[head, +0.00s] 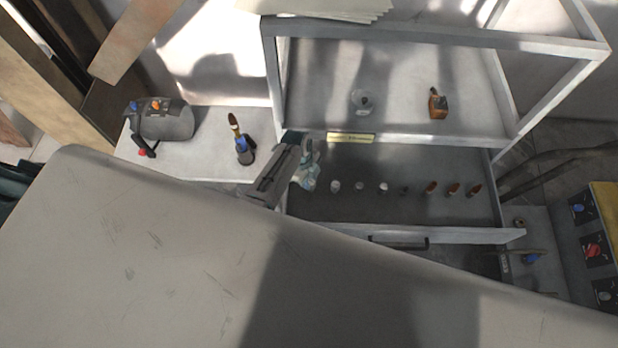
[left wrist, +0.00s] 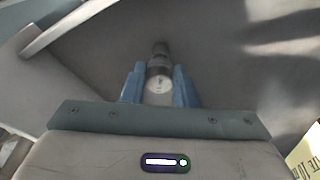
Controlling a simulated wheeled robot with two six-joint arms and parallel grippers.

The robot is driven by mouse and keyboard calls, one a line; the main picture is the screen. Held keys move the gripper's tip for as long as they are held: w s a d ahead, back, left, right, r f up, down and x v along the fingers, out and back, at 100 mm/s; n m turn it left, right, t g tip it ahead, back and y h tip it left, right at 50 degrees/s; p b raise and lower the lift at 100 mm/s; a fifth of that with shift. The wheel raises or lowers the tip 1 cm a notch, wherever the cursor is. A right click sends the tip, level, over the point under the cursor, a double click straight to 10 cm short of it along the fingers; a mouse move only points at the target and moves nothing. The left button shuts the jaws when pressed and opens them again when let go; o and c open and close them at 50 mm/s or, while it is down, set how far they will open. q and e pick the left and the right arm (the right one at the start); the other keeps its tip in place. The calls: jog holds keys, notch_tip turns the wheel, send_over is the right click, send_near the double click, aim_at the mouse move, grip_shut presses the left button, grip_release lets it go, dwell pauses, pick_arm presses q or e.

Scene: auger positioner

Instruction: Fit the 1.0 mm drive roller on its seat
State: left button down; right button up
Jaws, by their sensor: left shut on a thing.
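My left gripper (head: 308,172) is over the left end of the open drawer in the head view. In the left wrist view its two blue fingers (left wrist: 160,92) are shut on a small cylindrical part (left wrist: 160,84) with a pale round face and a narrower dark end beyond. I cannot read any size mark on it, so I cannot tell whether it is the 1.0 mm roller. In the head view the fingers largely hide this part. I cannot make out the roller seat for certain. My right gripper is not in view.
The open drawer (head: 465,212) holds a row of small grey and copper-coloured parts. The shelf (head: 310,105) above bears a clear jar (head: 363,101) and a brown block (head: 438,105). A side table (head: 200,168) bears a grey machine (head: 170,124) and a blue-and-black holder (head: 243,152). A yellow-and-grey control box (head: 607,208) stands right.

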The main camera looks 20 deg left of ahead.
pick_arm(q)
jog(key=shift+f+b, duration=0.35)
jog(key=shift+f, duration=0.2)
jog(key=c, duration=1.1)
grip_release()
jog(key=shift+o, duration=0.2)
jog(key=b+v, duration=0.1)
jog(key=v, duration=0.9)
jog(key=shift+r, duration=0.35)
